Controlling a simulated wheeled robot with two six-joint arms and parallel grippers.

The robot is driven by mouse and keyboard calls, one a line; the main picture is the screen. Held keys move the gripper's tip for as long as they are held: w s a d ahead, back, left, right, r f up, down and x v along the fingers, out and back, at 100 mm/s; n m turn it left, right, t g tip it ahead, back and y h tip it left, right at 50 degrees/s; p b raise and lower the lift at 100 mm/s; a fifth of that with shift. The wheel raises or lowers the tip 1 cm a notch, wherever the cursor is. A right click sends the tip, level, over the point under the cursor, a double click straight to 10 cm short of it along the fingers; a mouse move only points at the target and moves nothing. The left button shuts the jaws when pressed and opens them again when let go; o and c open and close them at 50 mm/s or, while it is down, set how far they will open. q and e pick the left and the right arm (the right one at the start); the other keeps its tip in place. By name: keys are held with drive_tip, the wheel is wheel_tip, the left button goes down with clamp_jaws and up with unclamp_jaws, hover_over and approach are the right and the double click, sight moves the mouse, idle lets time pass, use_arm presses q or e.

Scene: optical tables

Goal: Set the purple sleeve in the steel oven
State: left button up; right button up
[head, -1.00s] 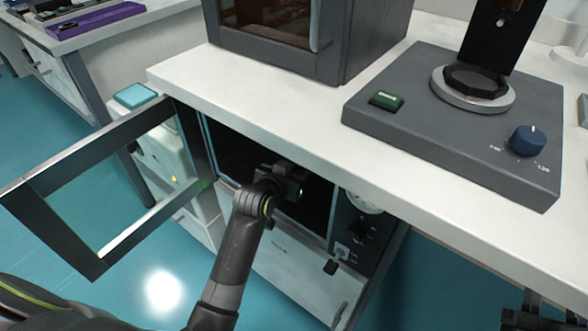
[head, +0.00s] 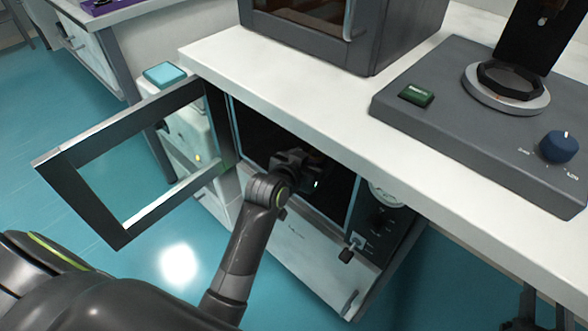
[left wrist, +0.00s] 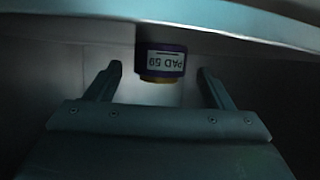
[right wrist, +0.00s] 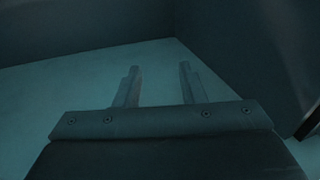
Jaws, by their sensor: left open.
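The purple sleeve (left wrist: 161,62), with a white label reading PAD 59 upside down, shows in the left wrist view. It is between and a little beyond the fingertips of my left gripper (left wrist: 160,72), with gaps on both sides. The left gripper is open. In the head view my left gripper (head: 303,170) reaches into the dark opening of the steel oven (head: 300,245) under the bench, and the sleeve is hidden there. The oven's framed glass door (head: 85,205) stands open to the left. My right gripper (right wrist: 158,75) is open and empty in the right wrist view.
The white bench top (head: 290,85) overhangs the oven. On it stand a dark oven (head: 385,40) and a grey instrument (head: 465,130) with a blue knob (head: 559,147). A white unit with a blue top (head: 166,74) stands behind the open door.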

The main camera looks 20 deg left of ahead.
sight(313, 159)
use_arm(q)
drive_tip(key=p+v, duration=0.1)
drive_tip(key=v, duration=0.3)
drive_tip(key=shift+s+r, duration=0.1)
drive_tip(key=shift+s, duration=0.25)
drive_tip(key=s+a+f+n+g, duration=0.1)
drive_tip(key=s+a+f+g, duration=0.1)
drive_tip(key=s, duration=1)
drive_tip(key=s+a+f+n+g+y+p, duration=0.1)
drive_tip(key=s+a+f, duration=0.4)
drive_tip(key=s, duration=0.8)
drive_tip(key=shift+s+a+f+n+g, duration=0.2)
drive_tip(key=shift+f+n+g, duration=0.3)
drive_tip(key=shift+g, duration=0.7)
use_arm(e)
drive_tip(key=s+a+f+g+y, duration=0.1)
drive_tip(key=s+f+g, duration=0.3)
drive_tip(key=f, duration=0.3)
drive_tip(key=s+a+f+g+y, duration=0.1)
drive_tip(key=s+f+g, duration=0.4)
drive_tip(key=f+g, duration=0.1)
drive_tip(key=shift+a+f+m+g, duration=0.2)
drive_tip(key=shift+f+m+g, duration=0.1)
drive_tip(key=shift+f, duration=0.55)
use_arm(q)
drive_tip(key=shift+p, duration=0.3)
use_arm(e)
drive_tip(key=shift+s, duration=0.1)
